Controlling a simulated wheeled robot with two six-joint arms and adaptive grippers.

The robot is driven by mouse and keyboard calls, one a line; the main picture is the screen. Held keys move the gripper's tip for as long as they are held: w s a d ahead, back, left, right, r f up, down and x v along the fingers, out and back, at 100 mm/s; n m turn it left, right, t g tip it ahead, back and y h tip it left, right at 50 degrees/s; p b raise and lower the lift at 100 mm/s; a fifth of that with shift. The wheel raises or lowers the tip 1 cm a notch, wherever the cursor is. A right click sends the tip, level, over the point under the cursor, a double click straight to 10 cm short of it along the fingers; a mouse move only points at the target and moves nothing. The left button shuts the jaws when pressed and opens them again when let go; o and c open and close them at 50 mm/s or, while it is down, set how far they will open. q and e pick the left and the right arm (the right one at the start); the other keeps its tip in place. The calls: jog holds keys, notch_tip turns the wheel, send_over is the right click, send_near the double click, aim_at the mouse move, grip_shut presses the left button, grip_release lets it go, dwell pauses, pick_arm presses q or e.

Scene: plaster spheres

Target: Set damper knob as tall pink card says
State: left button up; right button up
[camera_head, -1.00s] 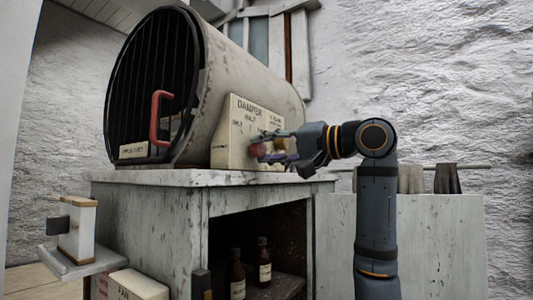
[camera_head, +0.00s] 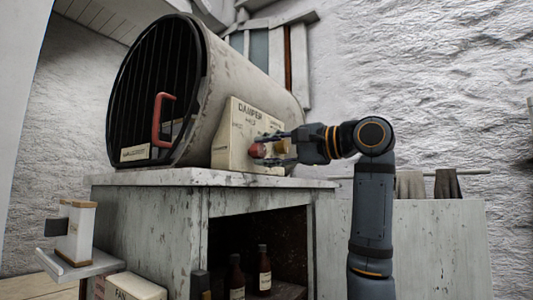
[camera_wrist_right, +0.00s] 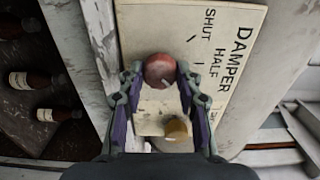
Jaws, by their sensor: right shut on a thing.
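The damper panel (camera_head: 238,150) is a cream plate lettered DAMPER, on the side of the big drum. The panel also shows in the right wrist view (camera_wrist_right: 225,20), with SHUT and HALF readable beside tick marks. The round red damper knob (camera_head: 258,150) sticks out of it. In the right wrist view the knob (camera_wrist_right: 159,70) sits between my right fingertips. My right gripper (camera_head: 268,149) is shut on the red knob. A tan piece (camera_wrist_right: 175,128) shows between the fingers, nearer my palm. No tall pink card is visible. My left gripper is not in view.
The drum (camera_head: 235,85) has a barred front and a red handle (camera_head: 160,120), and stands on a worn cabinet (camera_head: 150,225). Brown bottles (camera_head: 264,270) stand in its open bay. A white block (camera_head: 77,235) sits on a ledge at left, above a box marked FAN (camera_head: 133,288).

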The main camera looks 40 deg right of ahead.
jog(key=shift+f, duration=0.1)
dwell(0.3)
jog(key=o, duration=1.2)
jog(key=shift+s+d, duration=0.1)
jog(key=shift+c, duration=0.2)
jog(key=v, duration=1.2)
jog(key=shift+d, duration=0.1)
